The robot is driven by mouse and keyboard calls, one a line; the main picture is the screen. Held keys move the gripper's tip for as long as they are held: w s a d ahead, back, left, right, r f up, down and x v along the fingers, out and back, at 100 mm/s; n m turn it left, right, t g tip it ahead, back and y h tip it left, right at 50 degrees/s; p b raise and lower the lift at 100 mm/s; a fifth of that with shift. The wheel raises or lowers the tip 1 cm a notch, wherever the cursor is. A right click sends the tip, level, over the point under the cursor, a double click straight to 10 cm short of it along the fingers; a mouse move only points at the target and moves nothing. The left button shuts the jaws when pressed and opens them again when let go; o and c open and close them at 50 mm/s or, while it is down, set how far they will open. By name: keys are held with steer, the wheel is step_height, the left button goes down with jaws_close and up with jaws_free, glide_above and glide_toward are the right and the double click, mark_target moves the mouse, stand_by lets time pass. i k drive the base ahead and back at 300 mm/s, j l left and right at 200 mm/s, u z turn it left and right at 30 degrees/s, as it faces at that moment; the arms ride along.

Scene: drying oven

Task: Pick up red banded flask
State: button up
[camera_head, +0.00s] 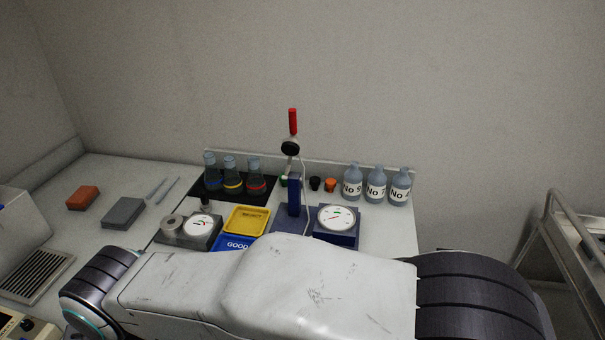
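The red banded flask (256,177) stands upright on a black mat (206,193) at the back of the white table. It is the rightmost of three flasks on that mat. The yellow banded flask (232,175) stands just left of it, and the blue banded flask (210,168) stands farther left. My white arm crosses the lower part of the picture, in front of the table. My gripper is not in view, so I cannot see where its fingers are or what they hold.
Close in front of the flasks are a yellow tray (246,220), a blue tray (236,243) and a dial device (199,227). A stand with a red handle (293,122) rises to the right. Several labelled bottles (376,185) stand farther right. A wall is behind.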

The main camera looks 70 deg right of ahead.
mark_target(256, 185)
steer(key=z, duration=2.05)
